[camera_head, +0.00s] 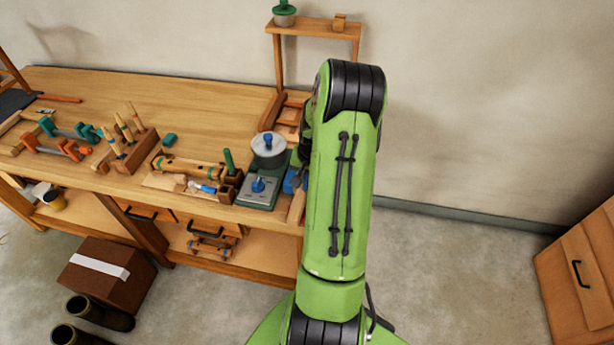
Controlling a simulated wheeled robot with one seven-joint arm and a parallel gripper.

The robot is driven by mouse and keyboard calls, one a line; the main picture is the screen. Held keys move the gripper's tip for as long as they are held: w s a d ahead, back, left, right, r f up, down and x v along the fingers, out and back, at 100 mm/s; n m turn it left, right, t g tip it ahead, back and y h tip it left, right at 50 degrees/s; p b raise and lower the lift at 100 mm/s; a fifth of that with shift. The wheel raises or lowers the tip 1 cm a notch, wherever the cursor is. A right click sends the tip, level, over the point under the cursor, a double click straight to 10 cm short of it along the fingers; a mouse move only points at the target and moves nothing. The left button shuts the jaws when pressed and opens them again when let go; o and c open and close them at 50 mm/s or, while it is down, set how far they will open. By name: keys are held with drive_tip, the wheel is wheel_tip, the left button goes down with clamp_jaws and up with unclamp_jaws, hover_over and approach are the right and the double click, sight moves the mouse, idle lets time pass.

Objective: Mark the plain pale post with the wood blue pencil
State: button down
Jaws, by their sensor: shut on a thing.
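My green arm (340,200) rises in front of the bench's right end and hides what is behind it. My gripper's fingers do not show; they are hidden behind the arm. A small blue part (290,182) shows at the arm's left edge; I cannot tell what it belongs to. A pale wooden piece (297,206) is partly visible below it at the bench's right edge; I cannot tell whether it is the plain pale post. A small blue and white item (205,188) lies among wooden pieces on the bench. I cannot make out the wood blue pencil for certain.
The wooden bench (200,100) holds a green device (262,193) with a grey disc and blue knobs, a block of upright tools (128,152) and orange and teal clamps (68,145). A wooden rack (312,28) stands at the back. A box (105,272) and boots are on the floor.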

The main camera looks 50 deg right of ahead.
drive_tip(key=shift+f+b, duration=0.3)
drive_tip(key=shift+f, duration=0.05)
drive_tip(key=shift+w, duration=0.1)
idle(0.3)
drive_tip(key=shift+w+a+f, duration=0.1)
drive_tip(key=shift+w+a, duration=0.5)
drive_tip(key=shift+w, duration=0.35)
wheel_tip(320, 180, up, 6)
drive_tip(key=p, duration=0.3)
drive_tip(key=shift+w+d+p, duration=0.15)
drive_tip(key=shift+d+p, duration=0.15)
drive_tip(key=shift+p, duration=0.05)
